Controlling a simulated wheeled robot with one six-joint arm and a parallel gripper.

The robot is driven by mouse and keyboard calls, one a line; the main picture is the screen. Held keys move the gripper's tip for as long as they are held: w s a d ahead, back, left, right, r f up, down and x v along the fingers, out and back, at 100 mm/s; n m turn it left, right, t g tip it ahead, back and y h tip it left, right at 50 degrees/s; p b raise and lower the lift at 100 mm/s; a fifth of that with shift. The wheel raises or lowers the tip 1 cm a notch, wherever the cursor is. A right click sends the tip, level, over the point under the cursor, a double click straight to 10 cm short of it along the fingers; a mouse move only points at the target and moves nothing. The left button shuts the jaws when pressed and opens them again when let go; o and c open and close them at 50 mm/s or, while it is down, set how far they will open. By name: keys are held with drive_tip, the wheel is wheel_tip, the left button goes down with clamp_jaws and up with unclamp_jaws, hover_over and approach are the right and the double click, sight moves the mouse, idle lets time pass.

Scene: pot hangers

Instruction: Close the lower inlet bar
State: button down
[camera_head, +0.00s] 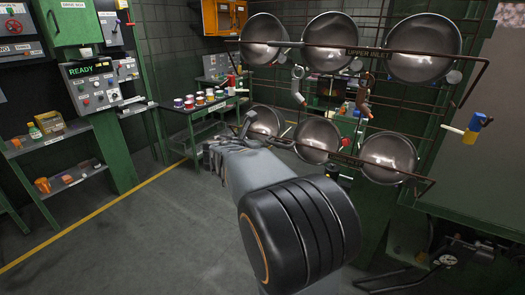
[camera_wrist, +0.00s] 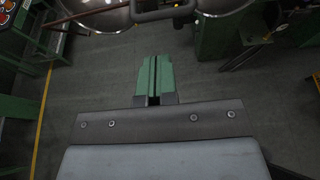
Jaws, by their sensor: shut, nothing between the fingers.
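The lower inlet bar (camera_head: 345,158) is a thin dark bar running across the front of several shiny round pots on the lower row. Its right end bends back near the green frame. Its left part passes close to my gripper (camera_head: 238,138), and whether they touch I cannot tell. In the wrist view my gripper's green fingers (camera_wrist: 153,78) are together, with nothing between them. A grey rounded bar section (camera_wrist: 163,13) shows ahead of the fingertips, between pot undersides, apart from them in the picture. Part of the gripper is hard to make out in the head view.
The upper bar (camera_head: 350,50) with its label crosses the upper pots. Two hooked hangers (camera_head: 364,95) hang between the rows. A yellow and blue valve handle (camera_head: 472,128) is at right. A green table with paint cans (camera_head: 205,103) stands at left. The floor below is clear.

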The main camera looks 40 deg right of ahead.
wheel_tip(320, 180, down, 12)
drive_tip(key=s+a+f+n+h+b, duration=0.1)
drive_tip(key=s+n+h+b, duration=0.15)
drive_tip(key=b, duration=0.85)
drive_tip(key=w+d+r+m+t+h+p, duration=0.1)
drive_tip(key=w+d+r+h, duration=0.1)
drive_tip(key=d, duration=0.3)
drive_tip(key=w+d+r+m+t+h+p, duration=0.1)
drive_tip(key=w+d+r+h+p, duration=0.1)
drive_tip(key=d+r, duration=0.2)
drive_tip(key=x, duration=0.2)
drive_tip(key=shift+d+p, duration=0.3)
drive_tip(key=shift+d, duration=0.1)
drive_tip(key=shift+s+r+m, duration=0.1)
drive_tip(key=shift+s+m, duration=0.05)
drive_tip(key=shift+m, duration=0.1)
